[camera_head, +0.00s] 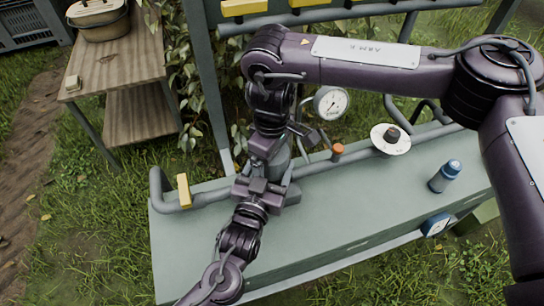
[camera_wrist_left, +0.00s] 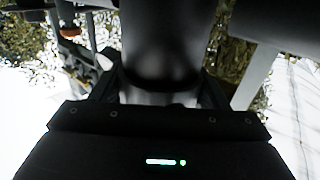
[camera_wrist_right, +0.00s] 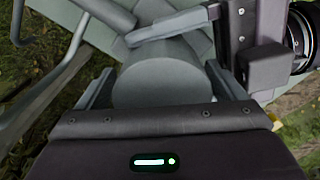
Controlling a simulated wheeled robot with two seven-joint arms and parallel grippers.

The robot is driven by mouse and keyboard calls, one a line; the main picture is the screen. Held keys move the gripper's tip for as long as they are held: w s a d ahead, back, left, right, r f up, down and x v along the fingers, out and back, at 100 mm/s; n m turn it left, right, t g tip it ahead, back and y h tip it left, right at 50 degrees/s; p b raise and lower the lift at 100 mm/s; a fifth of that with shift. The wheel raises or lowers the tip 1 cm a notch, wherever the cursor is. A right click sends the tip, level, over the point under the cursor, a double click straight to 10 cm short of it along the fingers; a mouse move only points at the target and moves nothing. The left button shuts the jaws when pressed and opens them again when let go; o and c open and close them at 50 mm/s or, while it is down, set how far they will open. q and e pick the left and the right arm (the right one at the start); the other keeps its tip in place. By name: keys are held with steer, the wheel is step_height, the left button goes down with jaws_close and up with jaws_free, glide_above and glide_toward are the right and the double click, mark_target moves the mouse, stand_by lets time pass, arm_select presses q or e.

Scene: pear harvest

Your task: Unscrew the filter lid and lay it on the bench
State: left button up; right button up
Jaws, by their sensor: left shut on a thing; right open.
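The grey filter (camera_head: 283,152) stands on the bench behind my two grippers, which hide most of it. My left gripper (camera_head: 272,187), its arm coming from the lower left, is shut on the filter; in the left wrist view a dark, round body (camera_wrist_left: 160,50) fills the space between its fingers. My right gripper (camera_head: 285,130) comes down from above, close over the left one, and is open. In the right wrist view a grey cylinder (camera_wrist_right: 158,80) lies between its spread fingers; I cannot tell where lid and body meet.
The green bench (camera_head: 350,205) has free room at its front and right. A blue bottle (camera_head: 445,176), a white dial with black knob (camera_head: 390,140), a gauge (camera_head: 331,102) and an orange-capped fitting (camera_head: 337,150) are near. A pipe runs along the back. A wooden table (camera_head: 122,60) stands left.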

step_height(320, 180, up, 4)
steer(key=shift+r, duration=0.25)
steer(key=shift+c, duration=1.1)
step_height(320, 180, up, 3)
steer(key=m, duration=0.3)
steer(key=shift+m, duration=0.3)
steer(key=shift+c, duration=0.3)
step_height(320, 180, down, 8)
steer(key=shift+r, duration=0.15)
steer(key=shift+c, duration=0.4)
steer(key=c, duration=0.7)
steer(key=n, duration=0.3)
steer(key=shift+n, duration=0.4)
